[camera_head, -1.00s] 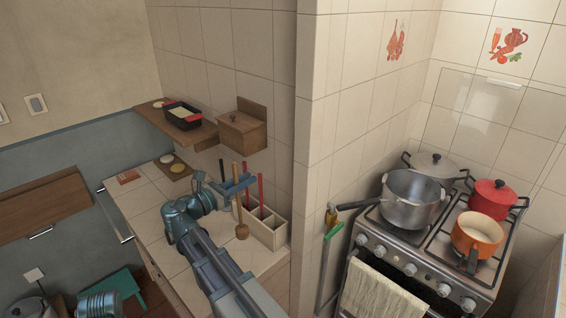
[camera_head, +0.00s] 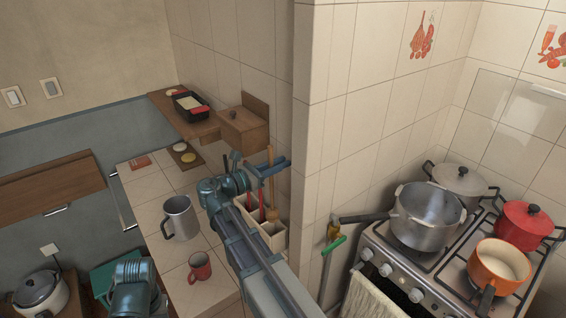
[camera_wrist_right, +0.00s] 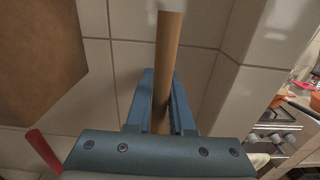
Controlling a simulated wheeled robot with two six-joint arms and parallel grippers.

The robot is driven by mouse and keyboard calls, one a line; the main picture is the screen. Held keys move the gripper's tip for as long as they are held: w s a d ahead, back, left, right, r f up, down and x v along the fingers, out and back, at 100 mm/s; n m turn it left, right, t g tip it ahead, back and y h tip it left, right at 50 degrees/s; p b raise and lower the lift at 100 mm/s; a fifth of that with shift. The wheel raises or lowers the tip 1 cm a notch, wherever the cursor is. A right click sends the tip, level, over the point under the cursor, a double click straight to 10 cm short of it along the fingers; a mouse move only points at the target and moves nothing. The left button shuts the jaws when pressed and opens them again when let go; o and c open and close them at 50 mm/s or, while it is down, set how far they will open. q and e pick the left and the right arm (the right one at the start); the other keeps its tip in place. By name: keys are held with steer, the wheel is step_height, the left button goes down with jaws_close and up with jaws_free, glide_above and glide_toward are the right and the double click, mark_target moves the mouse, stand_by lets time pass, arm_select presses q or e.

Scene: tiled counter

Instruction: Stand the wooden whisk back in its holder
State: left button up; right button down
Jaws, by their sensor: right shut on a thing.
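The wooden whisk (camera_head: 272,192) hangs upright in my right gripper (camera_head: 266,167), its rounded head low over the holder. The right wrist view shows its handle (camera_wrist_right: 168,60) between the fingers of the right gripper (camera_wrist_right: 162,100), shut on it. The pale compartmented holder (camera_head: 273,241) stands on the counter against the tiled wall, partly hidden by my right arm. The whisk's head shows above the holder's rim. I cannot tell whether its lowest part is inside a compartment. A red-handled utensil (camera_head: 262,197) stands in the holder beside the whisk.
A grey metal mug (camera_head: 180,218) and a red cup (camera_head: 200,267) stand on the tiled counter left of my right arm. A wooden box (camera_head: 242,128) and a shelf (camera_head: 200,129) are on the wall above. The stove (camera_head: 400,270) is right, past the wall corner.

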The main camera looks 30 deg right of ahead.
step_height(320, 180, down, 12)
steer(key=b, duration=1.1)
steer(key=shift+b, duration=0.4)
steer(key=shift+d, duration=0.1)
steer(key=c, duration=0.7)
jaws_free()
steer(key=s+a, duration=0.1)
steer(key=a, duration=1.2)
steer(key=shift+a, duration=0.4)
